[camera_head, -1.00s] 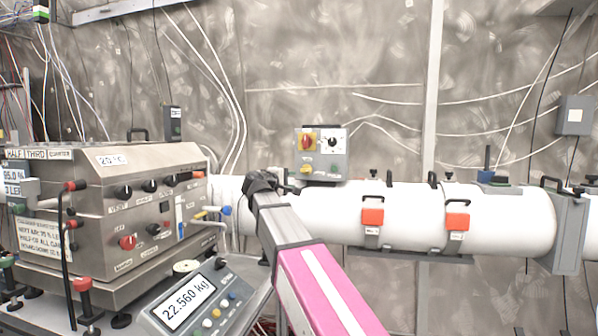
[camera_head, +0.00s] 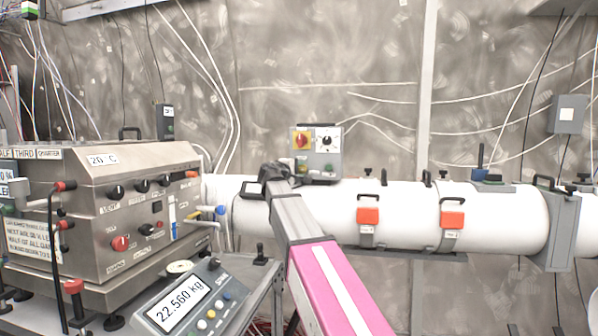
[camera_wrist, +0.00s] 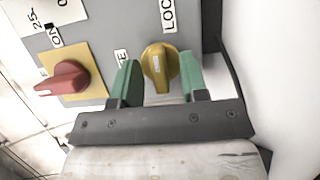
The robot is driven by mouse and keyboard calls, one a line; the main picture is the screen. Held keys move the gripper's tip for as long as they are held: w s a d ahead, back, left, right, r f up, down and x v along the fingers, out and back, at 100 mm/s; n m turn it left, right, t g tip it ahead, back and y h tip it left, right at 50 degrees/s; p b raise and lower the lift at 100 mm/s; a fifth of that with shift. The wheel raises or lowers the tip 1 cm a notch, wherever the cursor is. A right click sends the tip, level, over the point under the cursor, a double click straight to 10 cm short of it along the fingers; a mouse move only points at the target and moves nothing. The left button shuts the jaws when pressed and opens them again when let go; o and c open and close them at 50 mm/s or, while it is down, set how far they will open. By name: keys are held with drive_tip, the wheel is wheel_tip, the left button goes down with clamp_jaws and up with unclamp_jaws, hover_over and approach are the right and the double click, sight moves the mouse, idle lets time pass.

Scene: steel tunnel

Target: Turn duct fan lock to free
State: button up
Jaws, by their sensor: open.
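The grey fan control box (camera_head: 328,146) is mounted above the white duct. In the wrist view its yellow lock knob (camera_wrist: 159,66) sits between a label reading LOCK above and a partly hidden label ending in E to the left. The knob's ridge runs roughly up and down, towards LOCK. My gripper (camera_wrist: 161,78) is open, its green fingers on either side of the knob; I cannot tell whether they touch it. In the head view my gripper (camera_head: 275,174) is at the box's lower left, and the knob is largely hidden.
A red switch on a yellow plate (camera_wrist: 68,78) is left of the knob. The white duct (camera_head: 405,208) with orange latches (camera_head: 368,216) runs below the box. A steel machine (camera_head: 125,205) and a scale display (camera_head: 183,302) stand left of my arm.

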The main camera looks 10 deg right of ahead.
drive_tip(key=shift+w+d, duration=0.1)
clamp_jaws()
drive_tip(key=shift+n, duration=0.4)
drive_tip(key=n, duration=0.2)
drive_tip(key=n+t, duration=0.1)
drive_tip(key=shift+f+n+t+h, duration=0.15)
drive_tip(key=shift+n+t+h, duration=0.15)
drive_tip(key=shift+n+h, duration=0.1)
drive_tip(key=n+t, duration=0.1)
drive_tip(key=n, duration=0.1)
drive_tip(key=n+t, duration=0.1)
drive_tip(key=n, duration=0.2)
drive_tip(key=shift+d, duration=0.1)
drive_tip(key=n+t+y, duration=0.1)
drive_tip(key=n, duration=0.2)
drive_tip(key=n+t+y, duration=0.1)
drive_tip(key=n, duration=0.2)
drive_tip(key=shift+f+t, duration=0.1)
drive_tip(key=shift+t, duration=0.2)
drive_tip(key=n+y, duration=0.1)
drive_tip(key=n, duration=0.2)
drive_tip(key=n+t+y, duration=0.1)
drive_tip(key=n, duration=0.2)
drive_tip(key=shift+t+y, duration=0.3)
drive_tip(key=shift+y, duration=0.1)
drive_tip(key=shift+n, duration=0.6)
